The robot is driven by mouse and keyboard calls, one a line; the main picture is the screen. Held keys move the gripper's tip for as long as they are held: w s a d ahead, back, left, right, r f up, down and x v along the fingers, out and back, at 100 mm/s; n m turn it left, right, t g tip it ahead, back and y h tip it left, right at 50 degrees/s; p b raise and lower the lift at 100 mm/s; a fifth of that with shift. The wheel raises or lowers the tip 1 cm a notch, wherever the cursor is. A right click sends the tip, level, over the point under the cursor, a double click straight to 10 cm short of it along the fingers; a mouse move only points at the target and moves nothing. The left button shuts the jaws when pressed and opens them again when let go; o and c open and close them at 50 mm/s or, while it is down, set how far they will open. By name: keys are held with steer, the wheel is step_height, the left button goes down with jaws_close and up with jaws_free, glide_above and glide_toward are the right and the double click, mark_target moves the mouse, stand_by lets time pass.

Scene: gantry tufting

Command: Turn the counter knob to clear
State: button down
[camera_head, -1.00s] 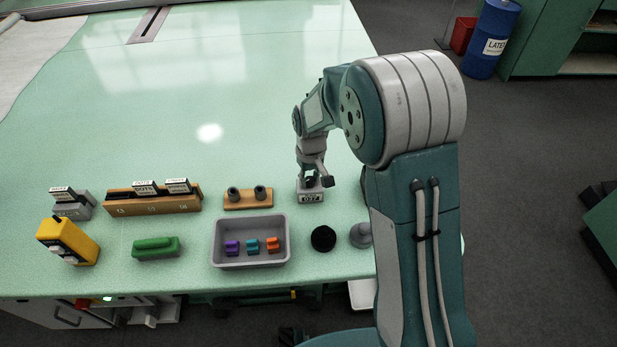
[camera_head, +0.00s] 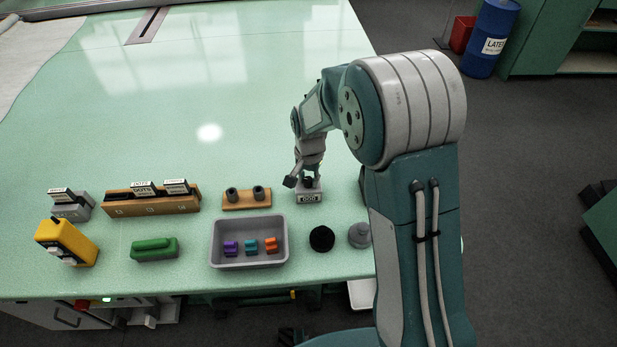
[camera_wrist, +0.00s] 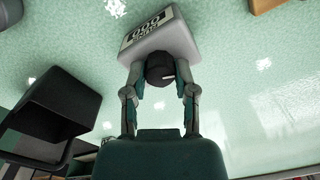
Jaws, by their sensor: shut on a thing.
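The counter (camera_head: 309,195) is a small grey box on the green table, right of the wooden block with two dark pegs. Its display reads 000, and the box also shows in the wrist view (camera_wrist: 172,38), where the digits appear upside down. A black round knob (camera_wrist: 160,70) with a white mark sits on the counter. My gripper (camera_wrist: 160,80) has one finger on each side of the knob and is shut on it. In the head view my gripper (camera_head: 307,181) is at the counter's top and partly hides the knob.
A grey tray (camera_head: 213,253) with purple, teal and orange pieces is in front. A black round object (camera_head: 322,239) and a grey one (camera_head: 359,236) stand near the front right edge. A wooden rack (camera_head: 150,207) and a yellow device (camera_head: 66,243) are left. The table behind is clear.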

steer(key=shift+s+f+m, duration=0.15)
steer(key=shift+s+m, duration=0.05)
steer(key=shift+m, duration=0.7)
steer(key=shift+c, duration=2)
jaws_free()
steer(key=shift+a, duration=0.2)
steer(key=shift+w, duration=0.1)
